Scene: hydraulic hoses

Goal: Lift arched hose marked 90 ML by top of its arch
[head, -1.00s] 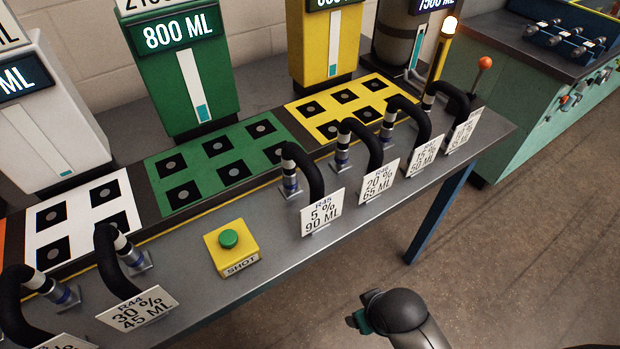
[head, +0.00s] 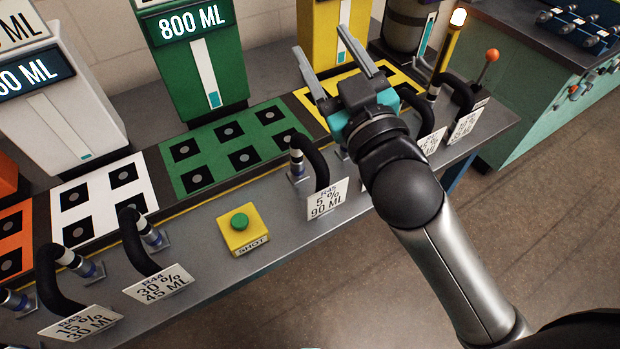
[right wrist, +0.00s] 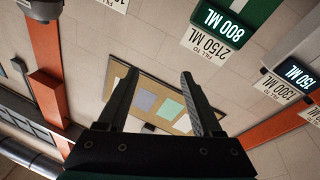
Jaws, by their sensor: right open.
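The arched hose marked 90 ML (head: 317,160) is black and stands upright on the grey bench, its arch rising from a banded fitting. Its white card (head: 328,199) reads R45, 5 %, 90 ML. My right gripper (head: 338,62) is open and empty, fingers pointing up and away, above and to the right of this hose. It hides the hose just right of the 90 ML one. My left gripper is not in view.
A yellow box with a green button (head: 239,222) sits left of the hose. Another arched hose, marked 45 ML (head: 134,240), stands further left. More hoses (head: 462,92) stand to the right. The green 800 ML dispenser (head: 195,70) is behind, with a green pad (head: 215,147).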

